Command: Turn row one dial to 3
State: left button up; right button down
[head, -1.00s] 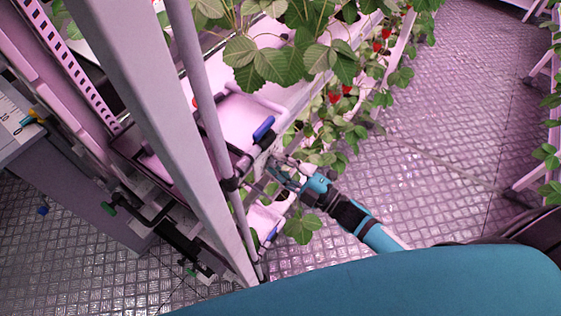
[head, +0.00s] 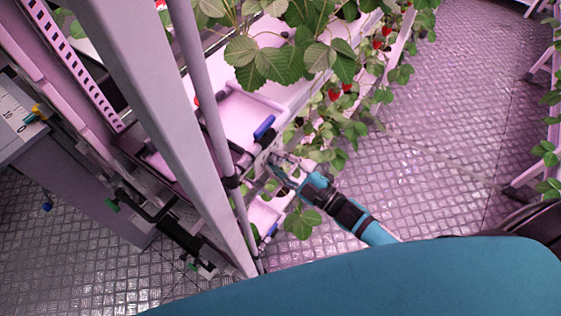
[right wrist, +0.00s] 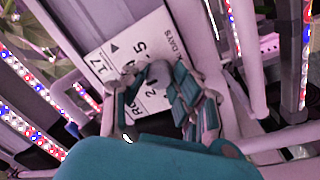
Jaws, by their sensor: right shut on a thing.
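A white dial plate (right wrist: 120,45) with printed numbers, among them 17 and 5, and the word DAYS shows tilted in the right wrist view. A grey knob (right wrist: 160,72) stands out from it. My right gripper (right wrist: 153,78) has its teal fingers on both sides of the knob and is shut on it. The fingers hide part of the scale, so I cannot read which number the dial points to. In the head view my right gripper (head: 279,167) reaches the end of the plant rack from the right. My left gripper is not in view.
Strawberry plants (head: 265,62) hang over the rack beside my arm. A grey upright post (head: 150,110) and a thin pole (head: 205,85) stand at the left. A blue handle (head: 264,127) is close above my gripper. The metal floor (head: 440,140) at the right is clear.

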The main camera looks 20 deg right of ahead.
jog(key=c, duration=1)
grip_release()
jog(key=shift+c, duration=0.2)
jog(key=v, duration=1.2)
jog(key=s+d+f+m+g+h, duration=0.2)
jog(key=s+f+m+h, duration=0.1)
jog(key=f, duration=0.7)
jog(key=s+d+f+m+g+h, duration=0.3)
jog(key=f, duration=0.7)
jog(key=s+d+f+m+g+h, duration=0.2)
jog(key=s+f+m+h, duration=0.1)
jog(key=f, duration=0.7)
jog(key=s+a+f+m+g+h, duration=0.1)
jog(key=s+f+g, duration=0.3)
jog(key=s, duration=0.5)
jog(key=s+a+f+m+g, duration=0.2)
jog(key=s+f+m+g, duration=0.1)
jog(key=s+f, duration=0.5)
jog(key=shift+s+a+g+h, duration=0.2)
jog(key=shift+s+g+h, duration=0.25)
jog(key=shift+s, duration=0.35)
